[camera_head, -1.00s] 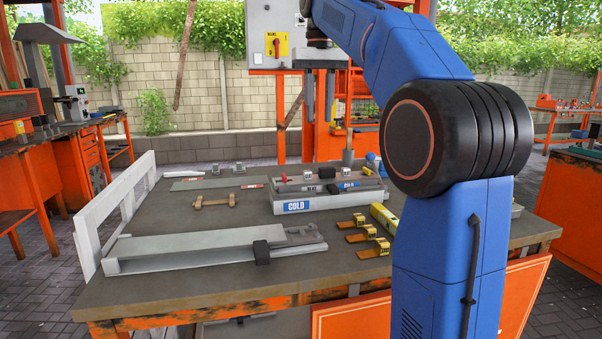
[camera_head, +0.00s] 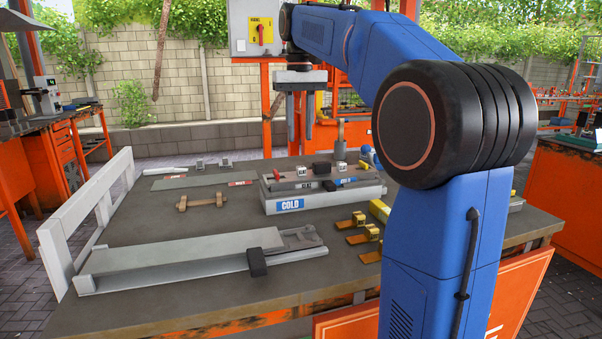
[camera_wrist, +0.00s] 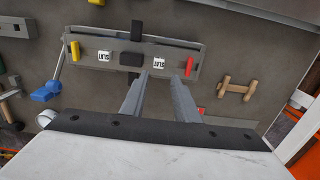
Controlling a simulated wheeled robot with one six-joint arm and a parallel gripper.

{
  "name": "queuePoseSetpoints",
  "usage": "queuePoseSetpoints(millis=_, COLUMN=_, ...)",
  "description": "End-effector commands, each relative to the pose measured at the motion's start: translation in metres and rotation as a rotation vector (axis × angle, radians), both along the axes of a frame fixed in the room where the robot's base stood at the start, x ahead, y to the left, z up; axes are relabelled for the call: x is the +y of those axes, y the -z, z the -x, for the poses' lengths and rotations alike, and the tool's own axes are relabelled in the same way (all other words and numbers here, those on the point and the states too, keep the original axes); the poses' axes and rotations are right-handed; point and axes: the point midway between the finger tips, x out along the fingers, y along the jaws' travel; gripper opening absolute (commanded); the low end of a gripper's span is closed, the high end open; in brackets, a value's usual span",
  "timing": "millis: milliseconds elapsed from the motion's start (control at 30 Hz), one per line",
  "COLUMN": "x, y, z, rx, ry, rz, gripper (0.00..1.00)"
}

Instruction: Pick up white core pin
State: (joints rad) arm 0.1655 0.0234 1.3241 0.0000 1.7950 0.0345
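A slim white rod (camera_head: 166,170), which looks like the white core pin, lies flat at the back left of the workbench in the head view. I cannot pick it out for sure in the wrist view. My gripper (camera_head: 300,146) hangs with its fingers pointing down, above the back of the bench and to the right of the rod. In the wrist view my gripper (camera_wrist: 168,73) has its two grey fingers apart with nothing between them. The rod is clear of the gripper.
A grey block labelled COLD (camera_head: 340,197) carries small parts near the gripper. A wooden dumbbell-shaped piece (camera_head: 201,201), a long grey channel (camera_head: 180,256), a white side rail (camera_head: 90,215) and brass-coloured pieces (camera_head: 358,232) also occupy the bench (camera_head: 150,222). Bare bench lies between them.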

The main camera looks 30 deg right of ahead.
Motion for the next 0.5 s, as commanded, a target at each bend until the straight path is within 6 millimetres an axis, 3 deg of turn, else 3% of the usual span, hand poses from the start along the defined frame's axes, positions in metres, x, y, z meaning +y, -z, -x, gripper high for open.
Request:
queuePoseSetpoints(millis=200, x=0.0, y=0.03, z=0.001, rx=0.001, ry=0.0, rz=0.0, gripper=0.28)
queuePoseSetpoints(millis=500, x=-0.001, y=0.049, z=0.002, rx=0.0, ry=0.0, rz=0.0, gripper=0.28)
